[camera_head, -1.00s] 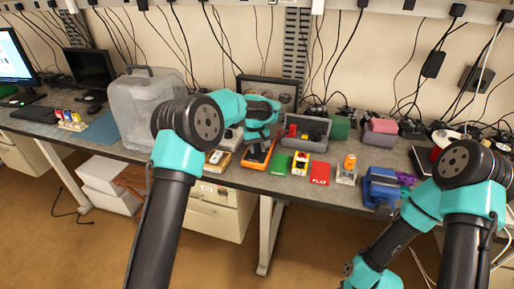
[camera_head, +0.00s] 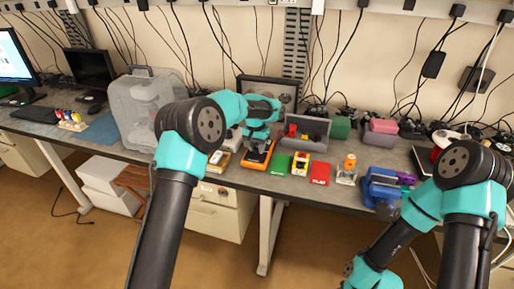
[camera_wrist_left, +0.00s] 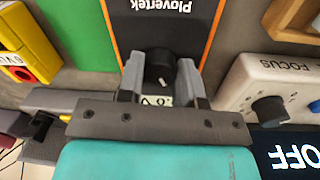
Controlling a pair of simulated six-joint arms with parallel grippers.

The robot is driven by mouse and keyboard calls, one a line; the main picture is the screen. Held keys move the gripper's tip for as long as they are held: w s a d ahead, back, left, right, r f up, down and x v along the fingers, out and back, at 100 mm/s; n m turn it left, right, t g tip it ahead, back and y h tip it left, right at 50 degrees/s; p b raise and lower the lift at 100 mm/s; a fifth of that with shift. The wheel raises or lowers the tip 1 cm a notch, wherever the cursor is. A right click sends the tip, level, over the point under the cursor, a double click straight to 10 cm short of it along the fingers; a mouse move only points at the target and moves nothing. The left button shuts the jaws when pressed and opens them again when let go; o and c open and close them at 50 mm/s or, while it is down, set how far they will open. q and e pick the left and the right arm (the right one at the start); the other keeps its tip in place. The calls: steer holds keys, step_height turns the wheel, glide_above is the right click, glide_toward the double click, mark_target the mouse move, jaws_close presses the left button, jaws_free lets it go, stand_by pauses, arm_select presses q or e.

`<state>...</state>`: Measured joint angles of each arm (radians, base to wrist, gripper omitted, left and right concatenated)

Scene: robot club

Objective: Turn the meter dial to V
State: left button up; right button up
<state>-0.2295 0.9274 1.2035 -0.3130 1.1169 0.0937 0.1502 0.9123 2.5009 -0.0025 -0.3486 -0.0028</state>
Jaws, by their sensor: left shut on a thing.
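The meter (camera_head: 257,158) is a dark slab with an orange edge, lying on the bench in the head view. My left gripper (camera_wrist_left: 164,82) is shut on the dial, one finger on each side. In the head view my left gripper (camera_head: 257,135) is over the meter. My right arm is at the right; its gripper is out of view.
A white FOCUS box (camera_wrist_left: 270,85) with a black knob stands beside the meter. A grey bin (camera_head: 306,133) stands behind.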

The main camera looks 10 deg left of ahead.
stand_by(0.4)
arm_select(q)
steer(key=o, duration=0.9)
steer(key=shift+o, duration=0.2)
step_height(320, 180, up, 17)
steer(key=a, duration=0.1)
steer(key=shift+w+r, duration=0.2)
